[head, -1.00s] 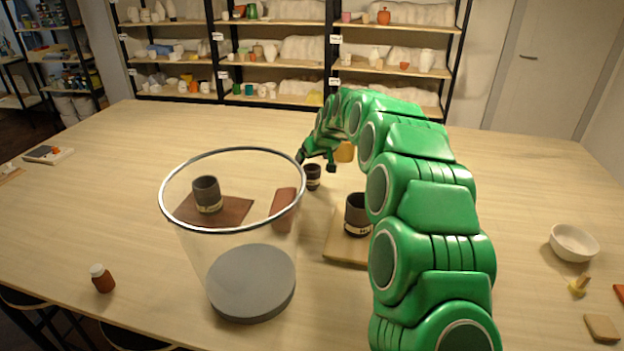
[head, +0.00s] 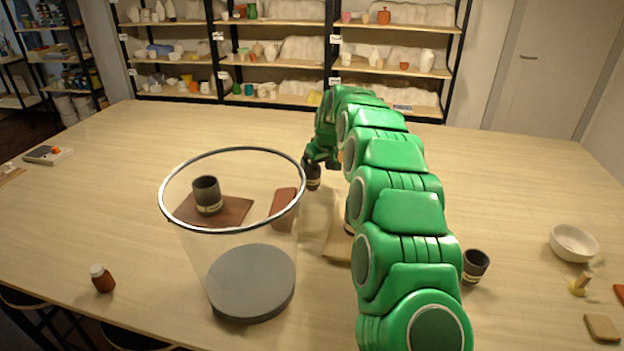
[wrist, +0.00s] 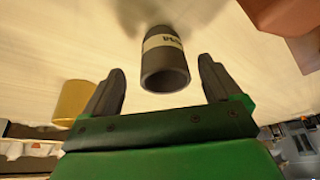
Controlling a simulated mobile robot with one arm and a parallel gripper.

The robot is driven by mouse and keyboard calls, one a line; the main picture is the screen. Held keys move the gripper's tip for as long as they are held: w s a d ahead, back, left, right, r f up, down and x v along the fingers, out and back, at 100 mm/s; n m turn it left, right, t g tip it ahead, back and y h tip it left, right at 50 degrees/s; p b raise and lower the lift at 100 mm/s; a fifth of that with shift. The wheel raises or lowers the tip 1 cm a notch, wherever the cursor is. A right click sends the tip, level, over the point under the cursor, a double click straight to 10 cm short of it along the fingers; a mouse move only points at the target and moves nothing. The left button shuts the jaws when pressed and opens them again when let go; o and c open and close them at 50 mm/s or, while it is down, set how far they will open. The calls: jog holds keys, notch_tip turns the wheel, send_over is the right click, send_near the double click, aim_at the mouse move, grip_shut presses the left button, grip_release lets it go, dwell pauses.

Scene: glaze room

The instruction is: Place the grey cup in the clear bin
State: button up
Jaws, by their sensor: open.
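A dark grey cup (head: 313,181) with a pale label band stands on the table behind the clear bin, right of its far rim. My gripper (head: 312,163) is open and low at this cup. In the wrist view the cup (wrist: 165,65) lies between the two open fingers (wrist: 160,88), with gaps on both sides. The clear bin (head: 252,284), with a dark rim and a grey bottom, stands in front, left of my arm, and looks empty. Similar grey cups stand on a brown mat (head: 207,196), beside my arm at right (head: 475,266), and mostly hidden behind my arm (head: 348,218).
A reddish-brown block (head: 284,207) stands behind the bin's right wall; a wooden board (head: 338,245) lies right of the bin. A yellow object (wrist: 72,102) is left of my fingers.

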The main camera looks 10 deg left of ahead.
aim_at(312, 176)
jog(key=shift+x, duration=2.45)
jog(key=shift+s+a, duration=0.1)
jog(key=shift+a, duration=0.1)
jog(key=shift+c, duration=0.4)
jog(key=c, duration=1.2)
jog(key=shift+o, duration=0.2)
jog(key=shift+r, duration=0.15)
